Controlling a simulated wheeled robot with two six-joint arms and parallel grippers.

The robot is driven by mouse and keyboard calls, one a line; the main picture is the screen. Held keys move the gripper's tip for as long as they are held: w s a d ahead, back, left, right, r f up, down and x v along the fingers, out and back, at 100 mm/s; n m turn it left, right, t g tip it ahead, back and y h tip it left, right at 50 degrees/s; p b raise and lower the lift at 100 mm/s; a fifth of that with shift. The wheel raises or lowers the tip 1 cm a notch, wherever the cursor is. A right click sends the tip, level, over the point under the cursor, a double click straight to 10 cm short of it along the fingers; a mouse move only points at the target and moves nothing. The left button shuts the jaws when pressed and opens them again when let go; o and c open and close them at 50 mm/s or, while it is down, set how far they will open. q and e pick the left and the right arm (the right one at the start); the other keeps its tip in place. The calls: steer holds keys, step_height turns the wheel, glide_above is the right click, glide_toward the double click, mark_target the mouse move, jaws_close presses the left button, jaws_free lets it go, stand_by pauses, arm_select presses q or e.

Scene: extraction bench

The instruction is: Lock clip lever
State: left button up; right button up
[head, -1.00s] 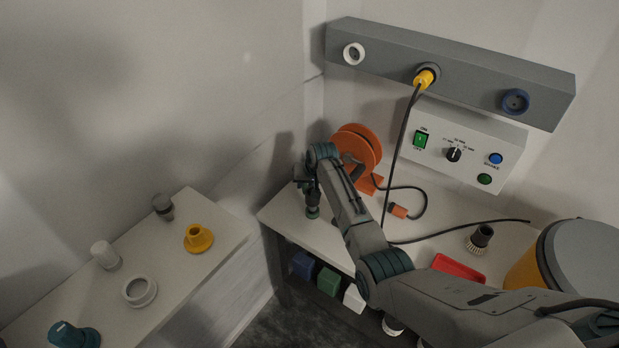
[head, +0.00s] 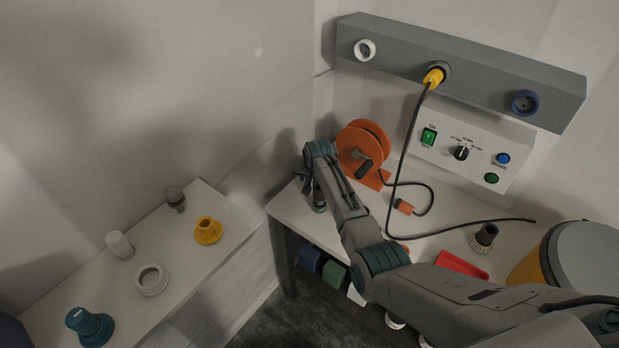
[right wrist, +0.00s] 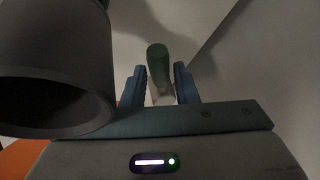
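My right arm reaches over the bench from the lower right in the head view, its wrist beside the orange reel. I cannot single out a clip lever by shape. A dark green rounded piece (head: 319,205) shows below the wrist near the bench's left end. In the right wrist view a green rounded piece (right wrist: 158,62) with a pale lower part lies between the blue fingers of my right gripper (right wrist: 160,82). The gap is narrow, and whether the fingers touch it is unclear. My left gripper is out of view.
The orange reel (head: 350,142) stands beside my wrist. A black cable (head: 407,150) hangs from the yellow plug (head: 433,77) in the grey rail (head: 480,70). A brush (head: 485,237) and red tray (head: 462,264) are farther right. The left shelf (head: 113,277) holds several fittings.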

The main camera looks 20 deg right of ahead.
steer(key=o, duration=0.3)
steer(key=v, duration=1)
steer(key=shift+s+r+b, duration=0.2)
steer(key=shift+r+b, duration=0.1)
steer(key=shift+r, duration=0.05)
